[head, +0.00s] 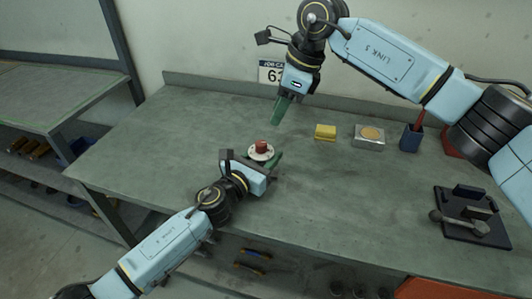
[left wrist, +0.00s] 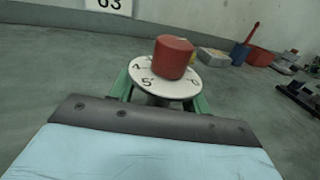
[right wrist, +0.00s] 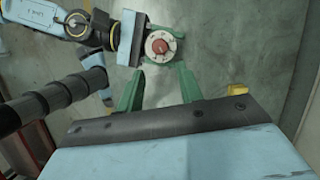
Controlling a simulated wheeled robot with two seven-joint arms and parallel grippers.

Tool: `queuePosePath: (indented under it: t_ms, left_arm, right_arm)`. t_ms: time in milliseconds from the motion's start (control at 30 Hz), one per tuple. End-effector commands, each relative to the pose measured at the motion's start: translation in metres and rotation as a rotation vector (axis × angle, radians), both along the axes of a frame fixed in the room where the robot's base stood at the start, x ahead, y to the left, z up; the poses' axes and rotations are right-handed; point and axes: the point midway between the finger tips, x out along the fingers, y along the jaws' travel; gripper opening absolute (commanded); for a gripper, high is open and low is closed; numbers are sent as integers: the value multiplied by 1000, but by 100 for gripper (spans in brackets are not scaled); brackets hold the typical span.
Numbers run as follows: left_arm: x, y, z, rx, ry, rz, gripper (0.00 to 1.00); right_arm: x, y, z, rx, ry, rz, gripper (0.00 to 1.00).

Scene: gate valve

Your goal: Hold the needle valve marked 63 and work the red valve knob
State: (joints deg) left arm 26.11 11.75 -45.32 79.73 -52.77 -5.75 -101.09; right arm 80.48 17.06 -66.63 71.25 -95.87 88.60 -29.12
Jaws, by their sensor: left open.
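The needle valve has a red knob (head: 262,145) above a white numbered dial (head: 258,154) and stands on the workbench. The knob (left wrist: 173,57) and dial (left wrist: 150,84) are large in the left wrist view. My left gripper (head: 272,160) is low at the valve. Its green fingers show on either side below the dial, open; whether either touches the valve body is hidden. My right gripper (head: 279,112) is above and behind the valve, pointing down, with its fingers apart and empty. In the right wrist view the red knob (right wrist: 159,46) appears beyond the fingertips.
A sign reading 63 (left wrist: 108,4) is on the back wall. A yellow block (head: 325,132), a metal tin (head: 369,137) and a blue cup (head: 411,138) stand right of the valve. A dark fixture (head: 473,214) lies at the right. The bench's left side is clear.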

Motion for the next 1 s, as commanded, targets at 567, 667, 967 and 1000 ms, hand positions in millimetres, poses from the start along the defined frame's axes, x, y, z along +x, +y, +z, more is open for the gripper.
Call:
queuePosePath:
  t_ms: [567,667,967,1000]
  left_arm:
    - [6,-4,0,1,1,-1,28]
    - [6,-4,0,1,1,-1,14]
    - [6,-4,0,1,1,-1,0]
    - [6,-4,0,1,1,-1,0]
  right_arm:
    - [0,0,0,0,0,0,36]
    - [0,0,0,0,0,0,36]
    - [0,0,0,2,3,-3,46]
    - [0,0,-1,7,9,-11,48]
